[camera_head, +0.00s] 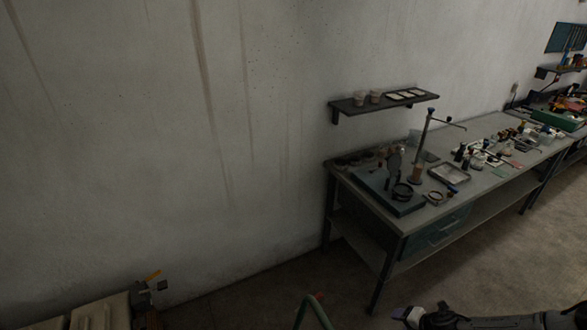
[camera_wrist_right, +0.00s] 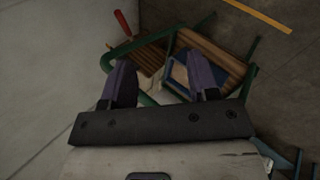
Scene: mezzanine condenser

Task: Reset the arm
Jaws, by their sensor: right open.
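My right arm (camera_head: 490,319) reaches in at the bottom right of the head view, low over the floor, partly cut off by the frame edge. My right gripper (camera_wrist_right: 164,82) shows in the wrist view with its two dark purple fingers apart and nothing between them. Behind the fingers is a green tubular frame (camera_wrist_right: 129,46) with wooden slats and a blue box-like thing (camera_wrist_right: 180,74). I cannot judge the gap between them. My left gripper is not recognisable in either view.
A grey workbench (camera_head: 500,145) with trays, bottles and a stand is along the wall at right, under a shelf (camera_head: 350,106). The green tube (camera_head: 316,308) rises at the bottom of the head view. Pale boxes (camera_head: 100,314) are at bottom left. Floor before the bench is clear.

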